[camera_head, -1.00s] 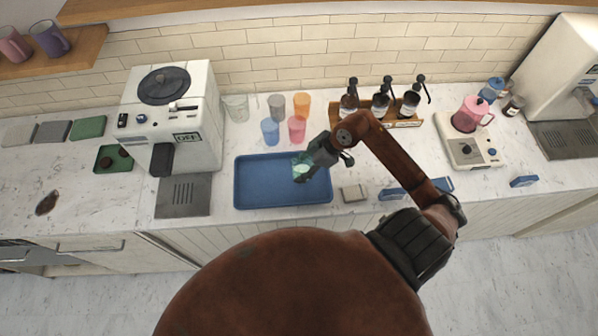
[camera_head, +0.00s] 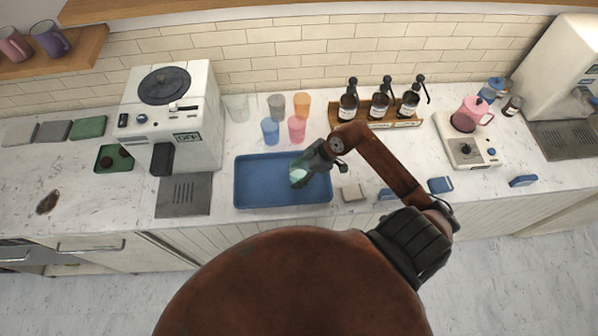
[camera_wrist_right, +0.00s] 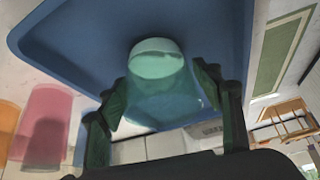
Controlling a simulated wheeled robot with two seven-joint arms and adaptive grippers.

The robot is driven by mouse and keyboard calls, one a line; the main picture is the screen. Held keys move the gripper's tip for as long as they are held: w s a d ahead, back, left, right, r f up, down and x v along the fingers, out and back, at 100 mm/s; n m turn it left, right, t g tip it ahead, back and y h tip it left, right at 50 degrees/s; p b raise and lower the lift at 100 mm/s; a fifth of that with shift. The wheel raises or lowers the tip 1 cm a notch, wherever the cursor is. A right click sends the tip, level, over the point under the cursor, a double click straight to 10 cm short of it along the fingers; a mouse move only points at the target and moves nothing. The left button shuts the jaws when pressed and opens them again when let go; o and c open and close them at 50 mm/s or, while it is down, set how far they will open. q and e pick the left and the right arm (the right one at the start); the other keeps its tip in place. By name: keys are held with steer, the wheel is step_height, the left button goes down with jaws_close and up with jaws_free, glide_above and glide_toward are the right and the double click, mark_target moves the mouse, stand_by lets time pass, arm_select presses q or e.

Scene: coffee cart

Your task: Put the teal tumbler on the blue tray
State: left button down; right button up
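The teal tumbler (camera_head: 298,175) is a translucent cup with a paler base. It is in my right gripper (camera_head: 303,168), over the right part of the blue tray (camera_head: 256,189). Whether the base touches the tray floor I cannot tell. My left gripper is not in view.
Blue (camera_head: 270,131), pink (camera_head: 297,129), orange (camera_head: 302,105) and grey (camera_head: 277,106) tumblers stand behind the tray, with a clear glass (camera_head: 236,107). A bottle rack (camera_head: 380,123) stands back right. A beige block (camera_head: 352,193) lies right of the tray. The tray's left part is bare.

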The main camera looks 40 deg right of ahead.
steer(key=shift+o, duration=1)
steer(key=shift+r, duration=0.1)
steer(key=shift+d+r, duration=0.15)
steer(key=shift+r, duration=0.1)
steer(key=v, duration=1.1)
steer(key=shift+s+r, duration=0.2)
